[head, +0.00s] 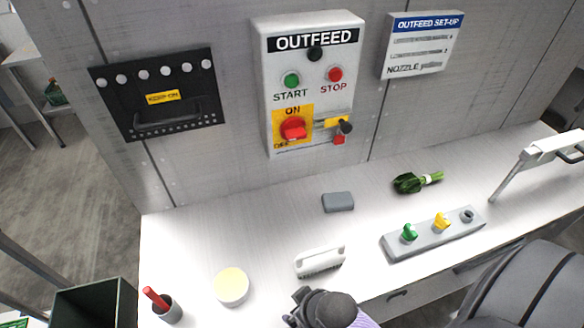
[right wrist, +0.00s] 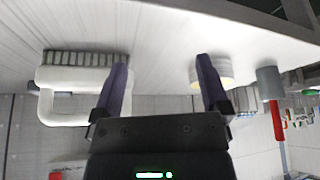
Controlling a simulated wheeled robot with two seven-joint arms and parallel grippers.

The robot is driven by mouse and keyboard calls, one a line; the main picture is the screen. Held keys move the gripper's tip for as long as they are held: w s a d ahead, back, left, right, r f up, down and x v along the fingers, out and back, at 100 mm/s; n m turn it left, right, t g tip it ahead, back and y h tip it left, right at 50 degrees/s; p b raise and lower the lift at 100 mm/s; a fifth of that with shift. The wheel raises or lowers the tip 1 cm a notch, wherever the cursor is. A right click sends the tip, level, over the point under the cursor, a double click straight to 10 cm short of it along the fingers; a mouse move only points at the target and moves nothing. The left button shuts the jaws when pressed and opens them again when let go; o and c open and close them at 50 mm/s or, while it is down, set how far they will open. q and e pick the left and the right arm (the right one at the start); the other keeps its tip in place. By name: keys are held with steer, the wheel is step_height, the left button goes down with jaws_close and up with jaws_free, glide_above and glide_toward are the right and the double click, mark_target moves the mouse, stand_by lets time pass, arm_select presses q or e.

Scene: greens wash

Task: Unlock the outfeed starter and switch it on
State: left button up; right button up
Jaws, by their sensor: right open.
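The outfeed starter (head: 308,60) is a light grey wall box with a green START button (head: 292,81) and a red STOP button (head: 335,74). Its red rotary switch (head: 293,130) sits on a yellow ON/OFF plate; its exact setting is hard to read. Right of it are a yellow piece (head: 332,122), a dark knob-like part (head: 345,127) and a small red block (head: 339,140), too small to tell which is the lock. My right gripper (right wrist: 161,62) is open and empty, its purple fingers apart, away from the starter. My left gripper is not in view.
On the white bench are a white brush (head: 320,261), a round yellow-topped tub (head: 231,286), a grey block (head: 338,202), greens (head: 410,183), a grey strip with coloured knobs (head: 435,236) and a cup with a red handle (head: 167,309). Bare bench lies below the starter.

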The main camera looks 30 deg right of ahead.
steer(key=w+d+r+m+t+p, duration=0.1)
steer(key=w+d+r+t+p, duration=0.15)
steer(key=w+r+t, duration=0.6)
steer(key=m+t+h+p, duration=0.1)
steer(key=m+t+h, duration=0.2)
steer(key=t+h, duration=0.1)
glide_toward(298, 137)
steer(key=w, duration=0.1)
steer(key=shift+h, duration=0.4)
steer(key=b+x, duration=0.1)
steer(key=x, duration=0.9)
steer(key=shift+a+b, duration=0.1)
steer(key=shift+b, duration=0.2)
steer(key=c, duration=0.9)
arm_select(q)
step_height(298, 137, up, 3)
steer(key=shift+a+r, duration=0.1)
arm_select(e)
steer(key=shift+m, duration=0.3)
